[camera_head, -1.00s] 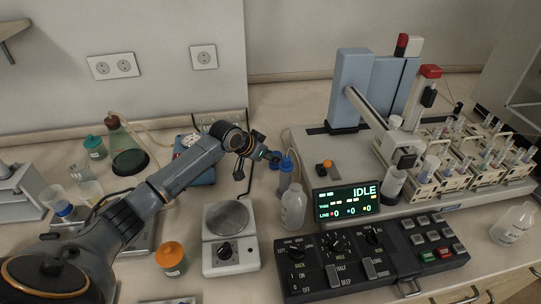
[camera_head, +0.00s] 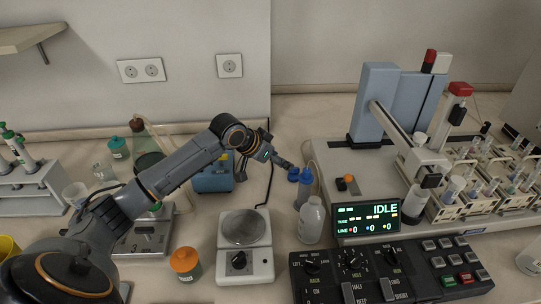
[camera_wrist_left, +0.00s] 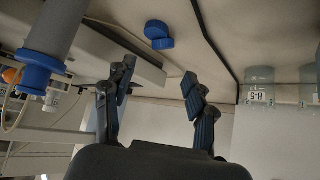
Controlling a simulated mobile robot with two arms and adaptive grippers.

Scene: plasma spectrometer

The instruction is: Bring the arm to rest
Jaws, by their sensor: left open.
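My left arm comes in from the left in the head view and reaches over the bench. Its gripper (camera_head: 278,160) is at the end, just left of the blue-capped bottle (camera_head: 304,186). In the left wrist view the two fingers (camera_wrist_left: 158,95) stand apart with nothing held between them. A blue cap (camera_wrist_left: 158,36) lies beyond the fingertips in that view. My right gripper is in neither view.
The spectrometer screen (camera_head: 367,220) reads IDLE. A control panel (camera_head: 390,272) stands in front of it. Racks of vials (camera_head: 480,192) are at the right.

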